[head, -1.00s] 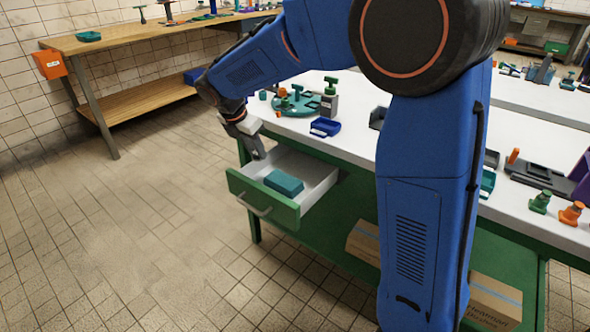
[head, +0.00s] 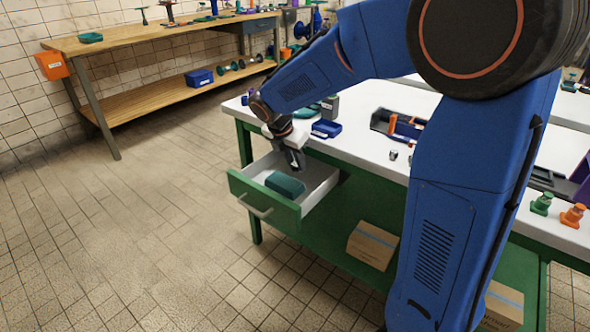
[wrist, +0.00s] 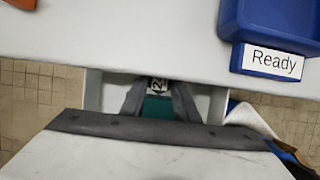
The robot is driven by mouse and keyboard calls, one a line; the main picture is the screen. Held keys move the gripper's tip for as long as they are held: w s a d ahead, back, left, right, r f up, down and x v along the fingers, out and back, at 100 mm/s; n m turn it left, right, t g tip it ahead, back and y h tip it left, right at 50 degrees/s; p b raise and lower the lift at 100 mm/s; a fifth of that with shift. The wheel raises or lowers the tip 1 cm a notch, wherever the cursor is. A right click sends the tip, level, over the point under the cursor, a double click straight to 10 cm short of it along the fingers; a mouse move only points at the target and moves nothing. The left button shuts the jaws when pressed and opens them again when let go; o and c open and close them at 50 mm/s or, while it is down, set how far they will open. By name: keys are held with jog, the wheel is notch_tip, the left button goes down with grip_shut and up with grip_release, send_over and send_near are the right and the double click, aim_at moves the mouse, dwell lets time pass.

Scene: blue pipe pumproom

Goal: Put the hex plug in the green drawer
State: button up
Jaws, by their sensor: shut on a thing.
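The green drawer (head: 262,203) is pulled out from the green bench; its white inside shows. A teal block (head: 285,184) lies in it. My gripper (head: 296,164) points down over the drawer's back part, near the bench edge. In the wrist view my gripper (wrist: 158,88) is shut on a small piece with a white face and a dark "2", which I take to be the hex plug (wrist: 158,85). Its shape is mostly hidden by the fingers. Teal shows below it between the fingers.
A blue bin (head: 326,128) marked "Ready" in the wrist view (wrist: 270,62) stands on the white benchtop (head: 350,140) near the drawer. Small parts and a dark tray (head: 400,124) lie farther right. A cardboard box (head: 372,245) sits on the lower shelf. Floor left of the drawer is clear.

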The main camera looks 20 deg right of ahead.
aim_at(293, 166)
jog(key=shift+f, duration=1.65)
jog(key=shift+f, duration=0.1)
jog(key=o, duration=1.2)
jog(key=shift+c, duration=0.2)
